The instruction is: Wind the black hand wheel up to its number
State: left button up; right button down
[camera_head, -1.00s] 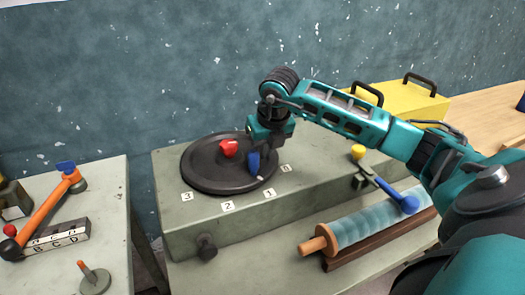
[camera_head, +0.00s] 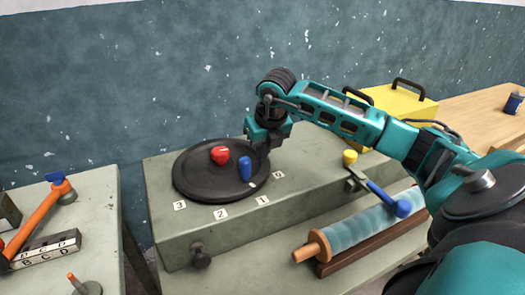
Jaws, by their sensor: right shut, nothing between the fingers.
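The black hand wheel (camera_head: 200,187) lies flat on the grey-green bench top in the head view. A blue upright handle (camera_head: 245,169) stands near its right side, and a red knob (camera_head: 220,155) is near its middle. A small white mark on the wheel's rim sits between number plates 0 (camera_head: 279,175) and 1 (camera_head: 262,200). Plates 2 (camera_head: 221,213) and 3 (camera_head: 180,205) follow along the front to the left. My right gripper (camera_head: 262,158) is shut and empty, pointing down just right of the blue handle. My left gripper is out of view.
A yellow box (camera_head: 391,105) with black handles stands behind my right arm. A second bench at left holds an orange lever (camera_head: 35,215).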

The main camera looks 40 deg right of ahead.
notch_tip(320, 180, up, 7)
jog(key=p, duration=0.4)
jog(key=shift+r, duration=0.15)
dwell(0.6)
